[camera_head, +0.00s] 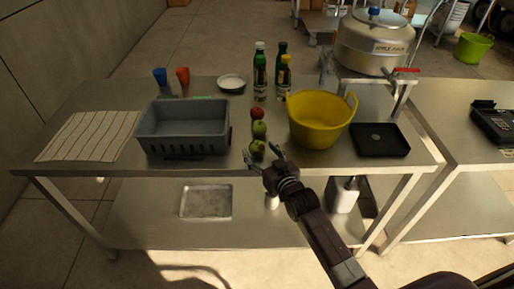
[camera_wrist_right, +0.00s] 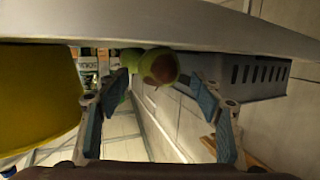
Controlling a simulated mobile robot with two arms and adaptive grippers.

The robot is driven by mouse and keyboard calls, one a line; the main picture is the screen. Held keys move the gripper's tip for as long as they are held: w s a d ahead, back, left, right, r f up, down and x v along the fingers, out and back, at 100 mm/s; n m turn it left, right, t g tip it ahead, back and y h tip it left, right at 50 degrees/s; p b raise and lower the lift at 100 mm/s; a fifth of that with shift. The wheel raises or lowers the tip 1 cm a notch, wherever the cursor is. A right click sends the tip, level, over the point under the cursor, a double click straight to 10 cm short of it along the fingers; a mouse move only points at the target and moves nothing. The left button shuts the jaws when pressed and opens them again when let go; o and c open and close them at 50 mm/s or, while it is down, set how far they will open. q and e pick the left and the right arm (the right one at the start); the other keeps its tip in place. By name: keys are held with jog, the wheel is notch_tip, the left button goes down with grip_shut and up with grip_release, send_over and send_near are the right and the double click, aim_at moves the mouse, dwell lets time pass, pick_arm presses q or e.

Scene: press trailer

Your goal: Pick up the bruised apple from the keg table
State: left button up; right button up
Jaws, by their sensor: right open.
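Three apples stand in a row on the steel table (camera_head: 85,165): a red one (camera_head: 257,113) at the back, a green one (camera_head: 259,129) in the middle and a green one (camera_head: 257,148) nearest the front edge. In the right wrist view the nearest apple is green with a brown patch (camera_wrist_right: 160,67), which looks like a bruise. Another green apple (camera_wrist_right: 131,58) shows partly behind it. My right gripper (camera_head: 263,157) is open at the front edge. Its fingers (camera_wrist_right: 160,88) point at the nearest apple, which appears between or just beyond the fingertips. My left gripper is not in view.
A grey crate (camera_head: 185,148) stands left of the apples and a yellow tub (camera_head: 318,130) right of them. Green bottles (camera_head: 260,75) stand behind. A black tray (camera_head: 380,140) lies at the right. A large metal vessel (camera_head: 375,48) stands behind the table.

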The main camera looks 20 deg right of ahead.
aim_at(260, 150)
jog(key=x, duration=0.2)
jog(key=shift+w, duration=0.5)
jog(key=c, duration=1.3)
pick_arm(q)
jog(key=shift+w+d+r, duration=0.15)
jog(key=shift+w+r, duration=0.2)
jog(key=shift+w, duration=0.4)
